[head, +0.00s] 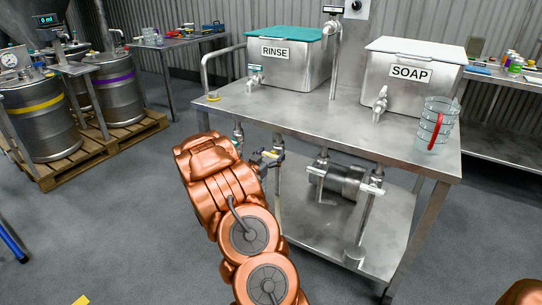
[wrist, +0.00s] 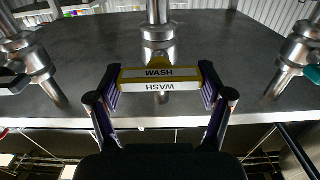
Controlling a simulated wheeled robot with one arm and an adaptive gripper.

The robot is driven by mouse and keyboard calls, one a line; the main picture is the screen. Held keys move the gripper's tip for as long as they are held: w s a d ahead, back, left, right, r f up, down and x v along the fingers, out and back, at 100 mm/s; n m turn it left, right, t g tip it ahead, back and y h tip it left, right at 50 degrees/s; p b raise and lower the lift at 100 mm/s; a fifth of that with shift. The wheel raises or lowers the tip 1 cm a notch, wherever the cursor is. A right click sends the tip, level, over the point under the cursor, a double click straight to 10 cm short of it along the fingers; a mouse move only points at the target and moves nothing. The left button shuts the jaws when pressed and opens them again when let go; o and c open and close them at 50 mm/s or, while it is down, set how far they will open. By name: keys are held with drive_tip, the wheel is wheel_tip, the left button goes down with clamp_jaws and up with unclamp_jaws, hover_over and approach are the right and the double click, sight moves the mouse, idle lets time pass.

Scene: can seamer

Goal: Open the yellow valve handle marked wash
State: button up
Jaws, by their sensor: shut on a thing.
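The yellow valve handle (wrist: 160,73) marked WASH is in the middle of the wrist view, lying crosswise in front of a vertical steel pipe with a valve body (wrist: 158,35). My gripper (wrist: 160,92) has one finger at each end of the handle and is shut on it. In the head view my arm reaches under the steel table's front left part. My gripper (head: 266,160) is small and partly hidden there, and I cannot make out the wash label.
Another valve (wrist: 25,60) stands left in the wrist view, and one with a teal handle (wrist: 313,74) stands right. Above, the steel table (head: 300,125) carries the RINSE tank (head: 290,70), the SOAP tank (head: 400,90) and a clear jug (head: 436,125). A pump (head: 340,180) sits below.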

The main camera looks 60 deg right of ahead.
drive_tip(key=c, duration=0.3)
drive_tip(key=shift+c, duration=0.2)
drive_tip(key=shift+r+n+p, duration=0.1)
drive_tip(key=shift+n+p, duration=0.2)
drive_tip(key=shift+p, duration=0.35)
drive_tip(key=n+p, duration=0.2)
drive_tip(key=p, duration=0.2)
drive_tip(key=shift+r, duration=0.2)
drive_tip(key=n+p, duration=0.3)
drive_tip(key=p, duration=0.2)
drive_tip(key=shift+w+f, duration=0.1)
drive_tip(key=n+p, duration=0.3)
drive_tip(key=shift+f, duration=0.2)
drive_tip(key=shift+w+f+n, duration=0.1)
drive_tip(key=shift+n, duration=0.2)
